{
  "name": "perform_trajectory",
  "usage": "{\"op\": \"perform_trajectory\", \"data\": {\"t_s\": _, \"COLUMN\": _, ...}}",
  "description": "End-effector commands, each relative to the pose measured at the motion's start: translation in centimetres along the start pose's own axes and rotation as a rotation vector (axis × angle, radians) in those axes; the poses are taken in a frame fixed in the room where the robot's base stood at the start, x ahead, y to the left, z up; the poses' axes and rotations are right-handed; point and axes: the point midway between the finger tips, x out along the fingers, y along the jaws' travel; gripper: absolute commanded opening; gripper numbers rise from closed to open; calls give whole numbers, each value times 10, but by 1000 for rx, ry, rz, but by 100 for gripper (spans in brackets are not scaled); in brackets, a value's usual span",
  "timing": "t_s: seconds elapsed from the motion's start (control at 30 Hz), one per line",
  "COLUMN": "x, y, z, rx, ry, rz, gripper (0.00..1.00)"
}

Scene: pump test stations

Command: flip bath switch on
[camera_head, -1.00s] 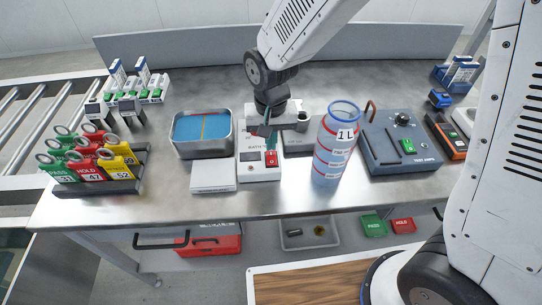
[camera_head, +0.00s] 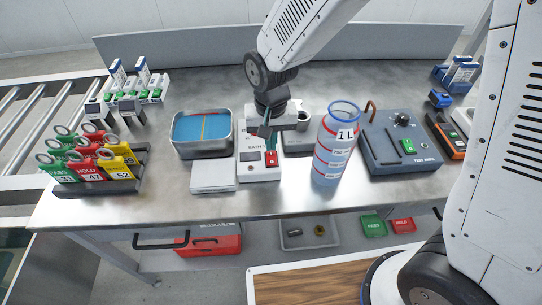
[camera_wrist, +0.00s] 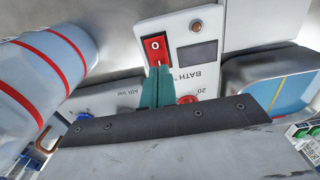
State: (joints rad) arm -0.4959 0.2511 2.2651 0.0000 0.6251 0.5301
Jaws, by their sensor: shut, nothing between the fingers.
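The BATH label and a dark display sit beside the switch. My gripper (camera_head: 270,142) is shut and empty, with its green fingers pointing down at the switch. In the wrist view, the fingertips (camera_wrist: 159,72) are at one end of the red rocker. I cannot tell whether they touch it.
A 1 L bottle (camera_head: 336,145) stands close to the right of the box. A white block (camera_head: 213,176) lies just left. A grey test amps unit (camera_head: 400,143) is further right, and a rack of coloured tags (camera_head: 92,160) is at the left. The front bench strip is clear.

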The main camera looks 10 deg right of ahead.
Motion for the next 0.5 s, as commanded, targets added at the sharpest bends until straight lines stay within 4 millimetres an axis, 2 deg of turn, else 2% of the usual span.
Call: {"op": "perform_trajectory", "data": {"t_s": 0.5, "x": 8, "y": 0, "z": 0, "rx": 0, "ry": -1, "rz": 0, "gripper": 0}}
